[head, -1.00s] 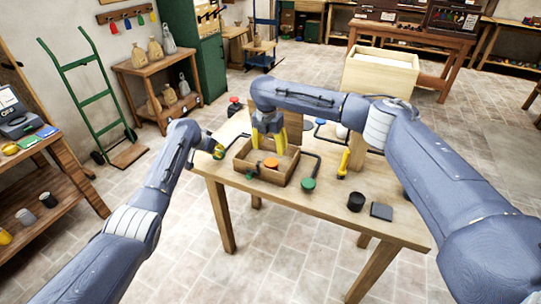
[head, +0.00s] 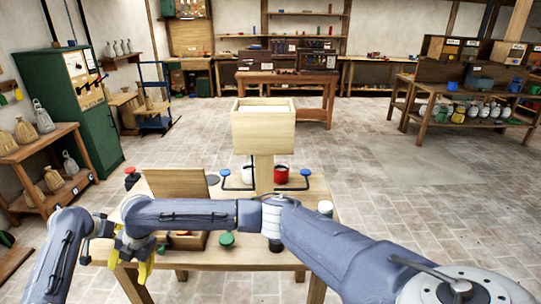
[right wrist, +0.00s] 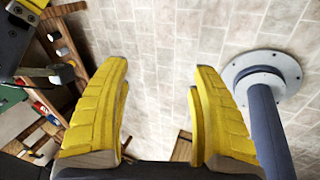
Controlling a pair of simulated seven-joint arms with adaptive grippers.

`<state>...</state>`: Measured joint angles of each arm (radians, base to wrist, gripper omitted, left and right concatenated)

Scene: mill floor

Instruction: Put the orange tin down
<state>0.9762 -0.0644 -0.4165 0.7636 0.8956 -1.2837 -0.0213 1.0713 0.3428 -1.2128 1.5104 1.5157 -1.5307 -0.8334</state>
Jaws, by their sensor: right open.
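The orange tin cannot be made out now; an orange round top showed in the low wooden box in the earlier head view. That box (head: 187,242) is now mostly hidden behind my right arm on the wooden table (head: 215,258). My right gripper (head: 136,262) hangs at the table's left front, beside the box. In the right wrist view its yellow fingers (right wrist: 160,78) are wide apart with nothing between them but tiled floor. My left gripper (head: 88,256) is just left of it, small and partly covered; its jaws are unclear.
A pale wooden bin (head: 264,132) on a post stands at the table's back. An upright board (head: 175,185), a green knob (head: 227,239), a red mug (head: 281,175) and blue knobs (head: 305,172) are around it. A green cabinet (head: 85,110) stands left; floor beyond is open.

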